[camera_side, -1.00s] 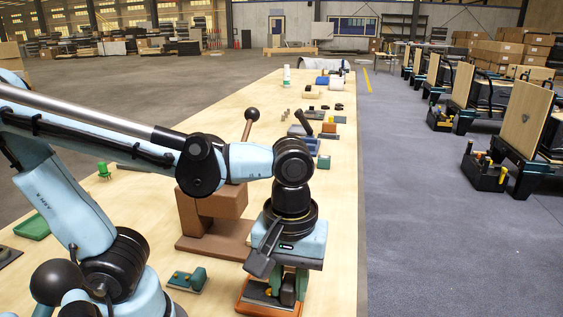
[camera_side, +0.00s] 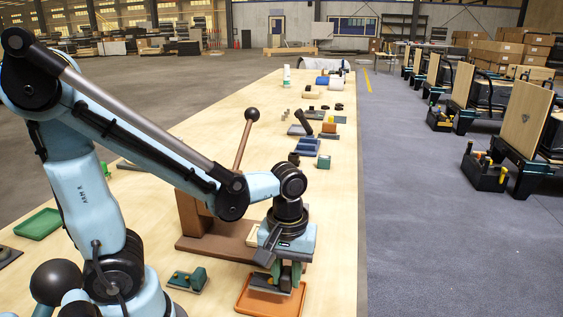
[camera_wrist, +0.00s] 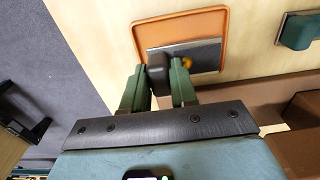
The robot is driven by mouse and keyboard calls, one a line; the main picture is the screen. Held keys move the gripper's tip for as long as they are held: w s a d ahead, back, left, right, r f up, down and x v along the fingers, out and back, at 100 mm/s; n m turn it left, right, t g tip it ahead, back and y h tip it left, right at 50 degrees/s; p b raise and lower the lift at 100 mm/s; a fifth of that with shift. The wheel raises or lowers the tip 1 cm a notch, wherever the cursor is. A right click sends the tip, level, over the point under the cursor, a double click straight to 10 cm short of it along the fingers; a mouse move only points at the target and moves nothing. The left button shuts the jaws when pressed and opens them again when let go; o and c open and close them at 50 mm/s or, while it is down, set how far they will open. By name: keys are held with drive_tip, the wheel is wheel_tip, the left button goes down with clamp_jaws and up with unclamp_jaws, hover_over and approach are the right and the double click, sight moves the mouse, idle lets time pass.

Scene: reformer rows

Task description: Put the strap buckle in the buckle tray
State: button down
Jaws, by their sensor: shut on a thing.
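The strap buckle (camera_side: 272,284) is a dark block on a grey plate. In the wrist view the buckle (camera_wrist: 205,53) also shows a yellow spot. My gripper (camera_side: 283,277) is shut on the dark block, with its green fingers (camera_wrist: 157,85) on either side in the wrist view. An orange tray (camera_side: 262,302) lies below on the bench, and in the wrist view the orange tray (camera_wrist: 175,28) extends beyond the plate. The buckle is over the tray's area. I cannot tell whether it touches the tray floor. The fingers partly hide the block.
A green part on a grey plate (camera_side: 187,280) lies left of the tray. A brown stand (camera_side: 195,222) with a ball-topped lever is just behind. A green tray (camera_side: 38,224) is at the far left. The bench's right edge is close to my gripper.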

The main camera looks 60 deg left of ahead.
sight(287, 286)
drive_tip(key=shift+w+a+f, duration=0.15)
drive_tip(key=shift+a+f, duration=0.05)
drive_tip(key=shift+f, duration=1.9)
drive_tip(key=shift+f, duration=0.1)
drive_tip(key=c, duration=0.9)
unclamp_jaws()
